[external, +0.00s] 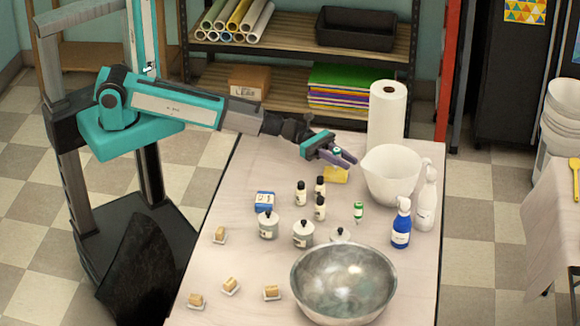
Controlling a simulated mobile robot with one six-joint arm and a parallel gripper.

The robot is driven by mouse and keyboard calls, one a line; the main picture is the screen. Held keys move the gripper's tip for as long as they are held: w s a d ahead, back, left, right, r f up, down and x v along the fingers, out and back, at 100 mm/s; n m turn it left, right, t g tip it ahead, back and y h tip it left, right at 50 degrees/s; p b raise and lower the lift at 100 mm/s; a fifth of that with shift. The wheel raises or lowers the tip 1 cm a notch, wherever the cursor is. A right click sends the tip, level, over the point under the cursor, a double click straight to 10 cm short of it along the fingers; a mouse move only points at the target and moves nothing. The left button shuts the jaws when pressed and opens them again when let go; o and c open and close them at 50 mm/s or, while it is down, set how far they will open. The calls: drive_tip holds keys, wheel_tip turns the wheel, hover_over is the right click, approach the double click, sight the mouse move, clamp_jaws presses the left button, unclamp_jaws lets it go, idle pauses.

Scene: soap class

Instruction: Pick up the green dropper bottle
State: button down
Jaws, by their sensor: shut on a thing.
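My gripper (345,161) is above the back part of the table, left of the white pitcher, shut on a small green thing (337,150). The fingers hide most of that thing, and it is too small to tell if it is a dropper bottle. A small bottle with green and white parts (358,211) stands upright on the table, below and right of my gripper and apart from it. A yellow block (335,174) shows just under the fingers.
Dark-capped bottles (300,193) and jars (303,235) stand mid-table. A blue spray bottle (401,226), white pitcher (393,174) and paper roll (386,115) stand right. A large metal bowl (343,284) fills the front. Small soap dishes (271,293) lie front left.

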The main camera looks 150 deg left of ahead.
drive_tip(key=shift+f, duration=0.1)
drive_tip(key=c, duration=1.5)
unclamp_jaws()
drive_tip(key=shift+c, duration=0.2)
drive_tip(key=shift+r, duration=0.2)
drive_tip(key=s, duration=0.3)
drive_tip(key=s+d+b, duration=0.1)
drive_tip(key=s, duration=0.2)
drive_tip(key=s+d+b, duration=0.1)
drive_tip(key=s, duration=0.3)
drive_tip(key=shift+f, duration=0.1)
drive_tip(key=shift+s+d, duration=0.15)
drive_tip(key=shift+s, duration=0.8)
drive_tip(key=shift+o, duration=0.5)
